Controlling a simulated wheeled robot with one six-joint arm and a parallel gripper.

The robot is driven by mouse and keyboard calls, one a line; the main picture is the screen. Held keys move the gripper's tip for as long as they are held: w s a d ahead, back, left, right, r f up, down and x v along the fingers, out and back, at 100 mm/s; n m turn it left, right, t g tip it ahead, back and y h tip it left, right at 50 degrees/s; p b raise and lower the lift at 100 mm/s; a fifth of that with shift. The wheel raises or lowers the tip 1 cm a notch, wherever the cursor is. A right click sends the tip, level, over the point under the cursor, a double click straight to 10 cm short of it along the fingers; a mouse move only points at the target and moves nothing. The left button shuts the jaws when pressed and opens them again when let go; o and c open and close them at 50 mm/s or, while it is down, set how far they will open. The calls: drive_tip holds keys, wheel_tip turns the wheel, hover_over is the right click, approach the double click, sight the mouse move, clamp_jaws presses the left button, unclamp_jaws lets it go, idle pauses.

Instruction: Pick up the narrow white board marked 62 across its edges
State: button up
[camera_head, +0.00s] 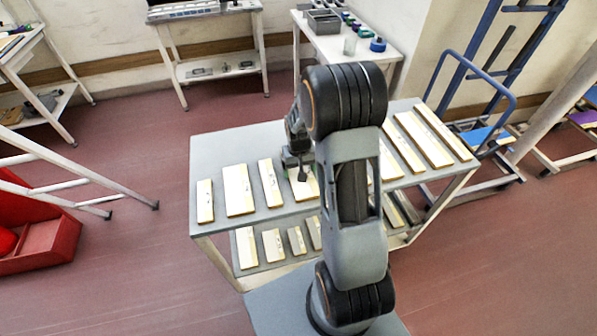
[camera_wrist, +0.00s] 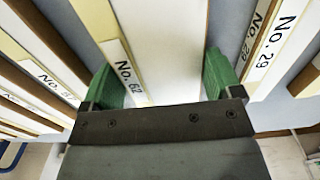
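The narrow white board marked No. 62 (camera_wrist: 168,50) lies among the other boards on the upper shelf of the cart. Its label faces up along its left edge in the wrist view, and its near end is hidden behind my gripper. My gripper (camera_wrist: 160,75) has its two green fingers apart, one on each side of this board. No clear gap shows at either side, and contact cannot be made out. In the head view my gripper (camera_head: 299,172) points down over a pale board (camera_head: 305,189) in the row, and my arm hides part of it.
Boards lie close on both sides, including one marked No. 29 (camera_wrist: 278,45) at the right. The grey cart (camera_head: 225,152) has more boards on its lower shelf. A blue trolley (camera_head: 482,75) stands at the right, a white ladder (camera_head: 50,160) and red bin (camera_head: 45,240) at the left.

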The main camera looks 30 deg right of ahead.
drive_tip(key=c, duration=0.3)
drive_tip(key=shift+r, duration=0.15)
